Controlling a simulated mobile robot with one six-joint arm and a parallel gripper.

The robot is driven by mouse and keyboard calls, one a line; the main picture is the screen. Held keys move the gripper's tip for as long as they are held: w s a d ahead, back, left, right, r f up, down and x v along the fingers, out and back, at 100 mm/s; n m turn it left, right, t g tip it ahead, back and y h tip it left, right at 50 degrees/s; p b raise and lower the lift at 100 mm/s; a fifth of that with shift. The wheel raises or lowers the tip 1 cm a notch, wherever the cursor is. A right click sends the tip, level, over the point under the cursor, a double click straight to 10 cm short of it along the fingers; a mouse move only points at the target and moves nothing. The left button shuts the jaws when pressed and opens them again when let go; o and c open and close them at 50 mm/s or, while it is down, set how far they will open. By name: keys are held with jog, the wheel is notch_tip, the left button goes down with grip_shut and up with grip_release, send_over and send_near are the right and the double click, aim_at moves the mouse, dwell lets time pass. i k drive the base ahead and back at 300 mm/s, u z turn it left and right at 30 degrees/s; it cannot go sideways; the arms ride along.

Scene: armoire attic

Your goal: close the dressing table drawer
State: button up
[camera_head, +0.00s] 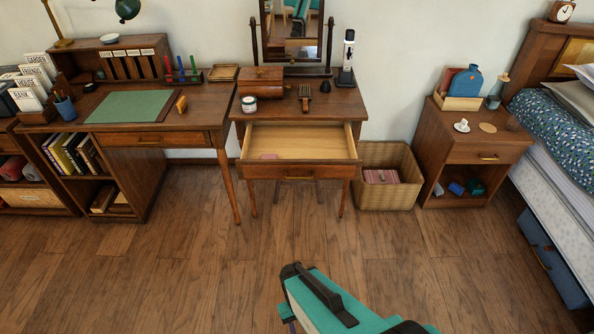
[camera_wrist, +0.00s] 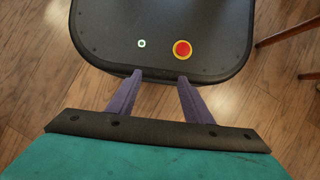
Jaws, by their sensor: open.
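The dressing table (camera_head: 345,103) stands against the wall at the upper middle of the head view. Its drawer (camera_head: 298,173) is pulled well out, with a small handle on the front. A small pinkish item (camera_head: 269,156) lies inside at the left, and the rest of the visible drawer floor is bare. My arm is at the bottom of the head view, apart from the drawer across open floor. In the wrist view my gripper (camera_wrist: 158,84) has its two purple fingers spread with nothing between them. It points over my own dark base, and the drawer is not in that view.
A writing desk (camera_head: 190,139) stands left of the dressing table. A wicker basket (camera_head: 385,198) stands close at its right, then a nightstand (camera_head: 480,140) and a bed (camera_head: 565,150). A wooden box (camera_head: 262,80), jar (camera_head: 249,104) and brush (camera_head: 305,96) sit on the tabletop. Floor in front is clear.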

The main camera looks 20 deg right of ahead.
aim_at(304, 150)
jog(key=u, duration=4.45)
jog(key=i, duration=0.1)
jog(key=z, duration=3.1)
jog(key=k, duration=0.85)
jog(key=u, duration=0.25)
jog(key=i, duration=0.5)
jog(key=u, duration=0.05)
